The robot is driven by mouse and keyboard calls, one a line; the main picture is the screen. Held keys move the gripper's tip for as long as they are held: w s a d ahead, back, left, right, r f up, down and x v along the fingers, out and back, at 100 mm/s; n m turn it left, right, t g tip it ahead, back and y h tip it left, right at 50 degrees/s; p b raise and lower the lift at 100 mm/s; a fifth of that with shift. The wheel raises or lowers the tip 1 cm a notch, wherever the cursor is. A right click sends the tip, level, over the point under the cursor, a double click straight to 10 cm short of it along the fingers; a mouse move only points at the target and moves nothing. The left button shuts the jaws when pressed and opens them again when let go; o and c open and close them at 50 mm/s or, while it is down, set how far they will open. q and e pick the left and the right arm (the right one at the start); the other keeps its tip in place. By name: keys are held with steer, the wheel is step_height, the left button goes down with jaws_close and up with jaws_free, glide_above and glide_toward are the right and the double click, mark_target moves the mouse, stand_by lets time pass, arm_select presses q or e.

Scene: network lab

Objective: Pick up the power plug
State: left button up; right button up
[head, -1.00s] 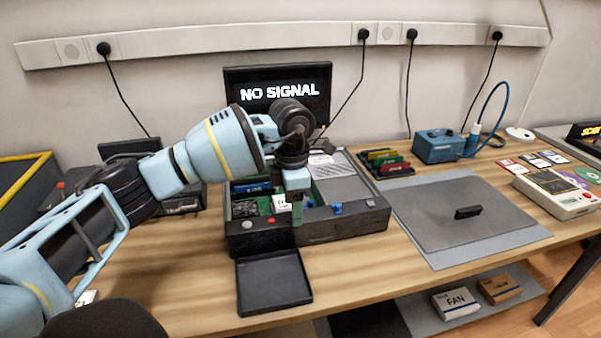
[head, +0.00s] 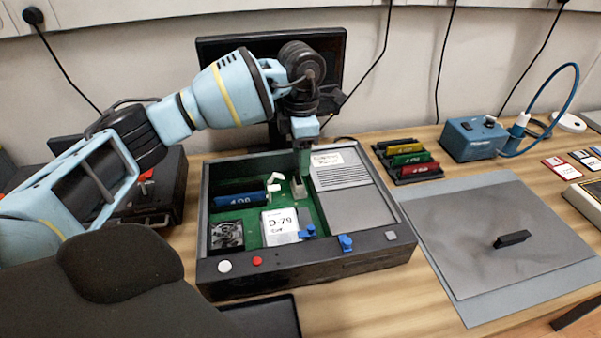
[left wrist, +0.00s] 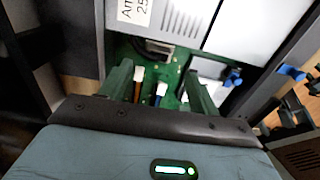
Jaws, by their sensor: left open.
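Inside the open computer case (head: 307,277), small white plug pieces (head: 274,182) stand on the green board near the back; I cannot tell for certain which is the power plug. In the left wrist view, a white-headed plug with a brown lead (left wrist: 138,75) and another with a blue lead (left wrist: 160,90) show between the green fingers. My left gripper (head: 302,172) points down into the case beside the power supply block (head: 330,165). It is open, with its fingers (left wrist: 160,84) apart around the plug area. Contact cannot be told. My right gripper is not in view.
The case holds a fan (head: 227,235), a blue memory stick (head: 238,200), a white D-79 chip (head: 280,226) and blue clips (head: 346,243). Its walls surround my gripper. A grey mat (head: 465,235) with a black bar (head: 512,239) lies right. A monitor (head: 225,48) stands behind.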

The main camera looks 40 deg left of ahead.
mark_target(298, 181)
arm_select(q)
steer(key=shift+s+d+f, duration=0.1)
steer(key=shift+f, duration=0.4)
steer(key=shift+a+f, duration=0.15)
steer(key=shift+f, duration=1.55)
steer(key=shift+a+f, duration=0.15)
steer(key=shift+f, duration=1.5)
steer(key=c, duration=1.3)
steer(key=shift+r, duration=0.1)
step_height(298, 181, up, 10)
